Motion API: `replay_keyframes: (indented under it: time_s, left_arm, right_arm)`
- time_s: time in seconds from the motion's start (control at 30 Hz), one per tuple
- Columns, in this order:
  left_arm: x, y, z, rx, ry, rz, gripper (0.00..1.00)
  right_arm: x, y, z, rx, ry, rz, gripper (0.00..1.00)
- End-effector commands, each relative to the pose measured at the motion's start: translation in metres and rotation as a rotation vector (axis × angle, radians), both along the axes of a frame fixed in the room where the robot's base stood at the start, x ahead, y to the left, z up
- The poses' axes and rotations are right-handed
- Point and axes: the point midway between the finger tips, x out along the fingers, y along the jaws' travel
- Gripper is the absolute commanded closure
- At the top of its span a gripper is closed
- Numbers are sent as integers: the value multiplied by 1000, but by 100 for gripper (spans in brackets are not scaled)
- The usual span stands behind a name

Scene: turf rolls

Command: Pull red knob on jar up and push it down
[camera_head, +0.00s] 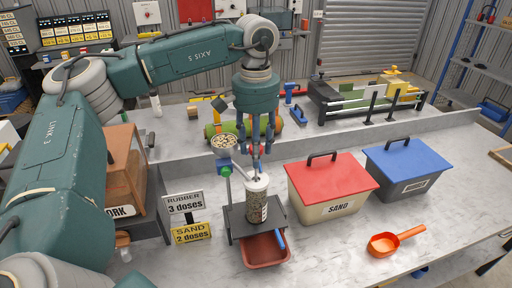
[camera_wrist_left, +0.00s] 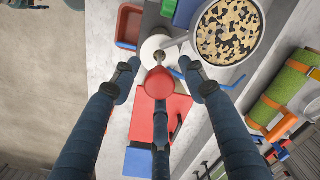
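My left gripper (camera_head: 257,165) points down just above the jar. In the left wrist view its fingers (camera_wrist_left: 160,76) are spread around the knob, with gaps at both sides; contact with the third finger cannot be told. In the head view the fingers mostly hide the knob. My right gripper is not in view.
A bowl of chips (camera_head: 224,141) on a post stands close left of the jar. A red tray (camera_head: 265,251) lies below it. The red-lidded sand box (camera_head: 326,176), blue-lidded box (camera_head: 404,158) and orange scoop (camera_head: 385,243) are to the right. Signs (camera_head: 185,203) stand left.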

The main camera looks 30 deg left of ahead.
Motion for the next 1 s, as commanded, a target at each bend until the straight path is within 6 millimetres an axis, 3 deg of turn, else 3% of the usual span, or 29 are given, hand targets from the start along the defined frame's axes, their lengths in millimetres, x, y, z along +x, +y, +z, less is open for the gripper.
replay_keyframes:
  time_s: [0.03,0.2,0.37,0.6,0.7,1.0]
  left_arm:
    - [0,0,0,0,0,0,70]
    - [0,0,0,0,0,1,100]
    - [0,0,-1,0,0,1,100]
    - [-1,0,-44,0,5,0,100]
    - [0,0,-54,-1,3,0,100]
    - [-1,0,-56,2,5,0,100]
  right_arm:
    - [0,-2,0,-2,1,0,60]
    - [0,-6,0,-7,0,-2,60]
    - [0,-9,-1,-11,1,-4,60]
    - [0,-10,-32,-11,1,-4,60]
    - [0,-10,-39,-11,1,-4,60]
    - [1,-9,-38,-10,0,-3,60]
